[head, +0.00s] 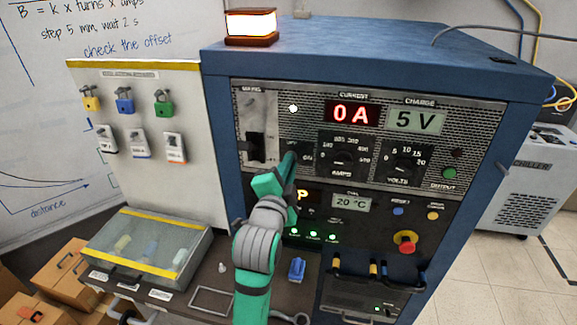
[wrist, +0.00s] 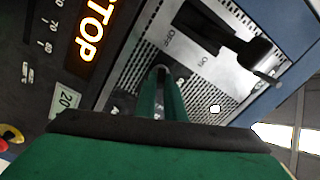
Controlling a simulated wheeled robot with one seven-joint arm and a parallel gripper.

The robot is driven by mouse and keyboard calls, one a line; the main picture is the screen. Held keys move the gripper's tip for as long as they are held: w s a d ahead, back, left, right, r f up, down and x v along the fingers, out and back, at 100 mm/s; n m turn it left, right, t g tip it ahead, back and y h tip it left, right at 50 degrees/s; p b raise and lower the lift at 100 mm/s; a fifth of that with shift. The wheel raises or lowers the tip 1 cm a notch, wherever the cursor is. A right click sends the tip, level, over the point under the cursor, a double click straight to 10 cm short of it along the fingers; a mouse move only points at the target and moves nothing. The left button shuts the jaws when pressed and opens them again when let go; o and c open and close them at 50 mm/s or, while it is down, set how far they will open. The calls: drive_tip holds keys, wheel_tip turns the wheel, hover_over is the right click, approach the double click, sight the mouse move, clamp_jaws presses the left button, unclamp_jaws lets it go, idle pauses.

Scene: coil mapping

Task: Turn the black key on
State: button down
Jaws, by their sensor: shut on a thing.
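My green gripper (head: 289,158) reaches up to the front panel of the blue power cabinet (head: 222,75). The wrist view shows its two fingers (wrist: 161,80) close together, shut on the black key (wrist: 160,69). Only a small dark bit of the key shows between the fingertips, and the gripper hides it in the head view. How far the key is turned cannot be made out.
A large black mains lever (head: 255,147) stands just left of the gripper. The AMPS dial (head: 341,160) and VOLTS dial (head: 405,165) are to the right. The red display (head: 352,113) reads 0 A. A clear-lidded box (head: 150,245) stands below left.

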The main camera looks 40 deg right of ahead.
drive_tip(key=m, duration=0.4)
drive_tip(key=shift+f+m, duration=0.1)
drive_tip(key=shift+m, duration=0.3)
idle(0.4)
drive_tip(key=c, duration=1.8)
unclamp_jaws()
drive_tip(key=shift+c, duration=0.2)
drive_tip(key=shift+s+a, duration=0.1)
drive_tip(key=shift+s, duration=0.05)
drive_tip(key=v, duration=1)
drive_tip(key=shift+s+a, duration=0.2)
drive_tip(key=shift+s, duration=0.05)
